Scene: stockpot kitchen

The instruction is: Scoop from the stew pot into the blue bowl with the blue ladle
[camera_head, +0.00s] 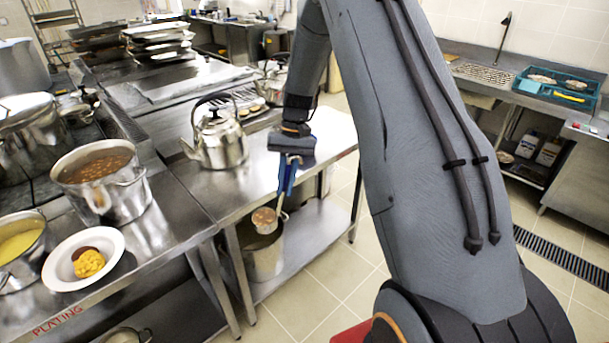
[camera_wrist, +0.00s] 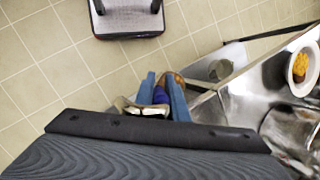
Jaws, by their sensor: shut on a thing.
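The stew pot (camera_head: 125,204) is a steel pot with brown, chunky stew, standing on the counter at left in the head view. My gripper (camera_head: 287,180) is right of it, beyond the counter's edge, shut on the handle of the blue ladle. The dark blue handle (camera_wrist: 160,96) shows between my fingers (camera_wrist: 163,92) in the wrist view. The ladle's bowl (camera_head: 264,219) hangs below my gripper with brown content in it, beside the counter's front edge. Part of the bowl also shows beyond the fingers in the wrist view. I see no blue bowl in either view.
A kettle (camera_head: 219,146) stands on the counter between the stew pot and my gripper. A white plate of food (camera_head: 58,277) and a pot of yellow soup (camera_head: 22,262) are at front left. A steel pot (camera_head: 263,262) sits on the lower shelf. Open tiled floor lies right.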

